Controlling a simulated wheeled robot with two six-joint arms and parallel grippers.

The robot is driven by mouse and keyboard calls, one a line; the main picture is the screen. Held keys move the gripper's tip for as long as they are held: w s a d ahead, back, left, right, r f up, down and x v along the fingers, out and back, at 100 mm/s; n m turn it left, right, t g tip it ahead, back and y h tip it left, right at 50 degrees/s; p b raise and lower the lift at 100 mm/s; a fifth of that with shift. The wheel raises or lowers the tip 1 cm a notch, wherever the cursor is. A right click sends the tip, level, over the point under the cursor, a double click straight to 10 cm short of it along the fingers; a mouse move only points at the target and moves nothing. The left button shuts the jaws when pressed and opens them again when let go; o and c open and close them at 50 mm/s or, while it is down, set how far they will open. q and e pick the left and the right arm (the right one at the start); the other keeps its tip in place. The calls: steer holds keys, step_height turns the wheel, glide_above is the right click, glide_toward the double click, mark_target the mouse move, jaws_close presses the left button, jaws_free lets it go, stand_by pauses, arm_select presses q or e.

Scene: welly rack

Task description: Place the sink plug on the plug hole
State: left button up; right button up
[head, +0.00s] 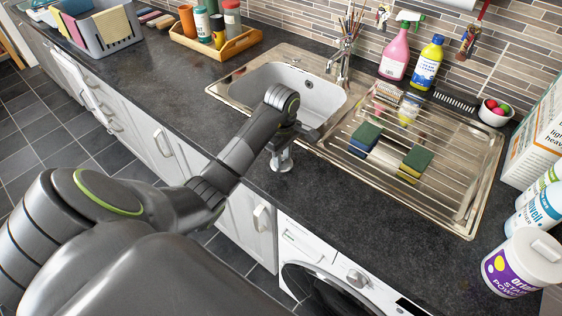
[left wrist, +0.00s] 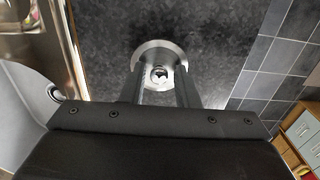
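The sink plug (left wrist: 160,51) is a round silver disc with a small raised middle. It lies on the dark worktop in front of the sink bowl; in the head view it shows (head: 281,164) below my left gripper (head: 284,146). In the left wrist view the two fingers (left wrist: 160,80) stand apart on either side of the plug's middle, with a visible gap to it. The sink bowl (head: 330,99) is behind the gripper. A round fitting, seemingly the plug hole (left wrist: 55,92), shows in the bowl at the left of the wrist view. My right gripper is not in view.
The tap (head: 341,65) stands behind the bowl. Sponges (head: 365,137) lie on the drainer (head: 455,155) at the right. Bottles (head: 394,54) stand behind it, tubs (head: 518,264) at the right. A wooden tray (head: 232,46) is left of the sink. The worktop's front edge is close.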

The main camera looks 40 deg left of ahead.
arm_select(q)
steer(key=shift+a, duration=0.15)
steer(key=c, duration=0.5)
jaws_close()
